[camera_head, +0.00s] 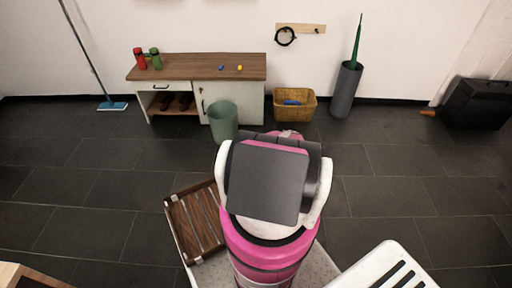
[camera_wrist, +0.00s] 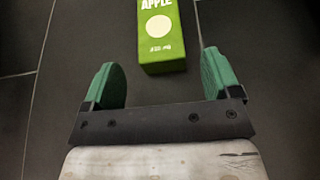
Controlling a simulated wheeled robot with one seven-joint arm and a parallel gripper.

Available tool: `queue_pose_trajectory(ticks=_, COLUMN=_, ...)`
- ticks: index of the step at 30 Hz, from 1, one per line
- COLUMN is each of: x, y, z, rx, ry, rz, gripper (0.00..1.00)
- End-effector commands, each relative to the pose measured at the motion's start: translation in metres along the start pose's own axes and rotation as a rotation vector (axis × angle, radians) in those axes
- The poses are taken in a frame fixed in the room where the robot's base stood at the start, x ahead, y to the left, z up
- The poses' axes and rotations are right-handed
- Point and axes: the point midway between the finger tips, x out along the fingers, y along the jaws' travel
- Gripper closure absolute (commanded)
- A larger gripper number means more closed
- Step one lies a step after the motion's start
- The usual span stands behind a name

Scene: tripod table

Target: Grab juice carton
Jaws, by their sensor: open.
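The juice carton (camera_wrist: 163,42) is a green box with white "APPLE" lettering and a pale round spot. It is at the top middle of the wrist view, partly cut off by the frame edge. My gripper (camera_wrist: 155,72) has two green fingers spread apart, with nothing between them. The carton lies ahead of the fingers, roughly in line with the gap and slightly toward the right finger. Dark floor tiles show around it; I cannot tell what it rests on. In the head view I see neither the carton nor the gripper fingers; my pink and white arm blocks the middle.
A wooden slatted tray (camera_head: 195,223) sits left of my arm on a pale speckled surface (camera_head: 318,268). A white slotted seat (camera_head: 385,270) is at lower right. Behind stand a green bin (camera_head: 223,123), a cabinet (camera_head: 180,68) and a basket (camera_head: 294,108). Open tiled floor lies left and right.

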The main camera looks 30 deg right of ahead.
Motion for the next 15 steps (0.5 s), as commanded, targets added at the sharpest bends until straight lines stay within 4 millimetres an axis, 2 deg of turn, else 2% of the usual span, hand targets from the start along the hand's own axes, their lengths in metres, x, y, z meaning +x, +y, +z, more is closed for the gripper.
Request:
queue_pose_trajectory(ticks=3, x=0.017, y=0.0, z=0.0, rx=-0.001, ry=0.001, rz=0.002, gripper=0.17)
queue_pose_trajectory(ticks=10, x=0.031, y=0.0, z=0.001, rx=-0.002, ry=0.001, rz=0.0, gripper=0.17)
queue_pose_trajectory(ticks=15, x=0.055, y=0.001, z=0.001, rx=-0.002, ry=0.001, rz=0.003, gripper=0.17)
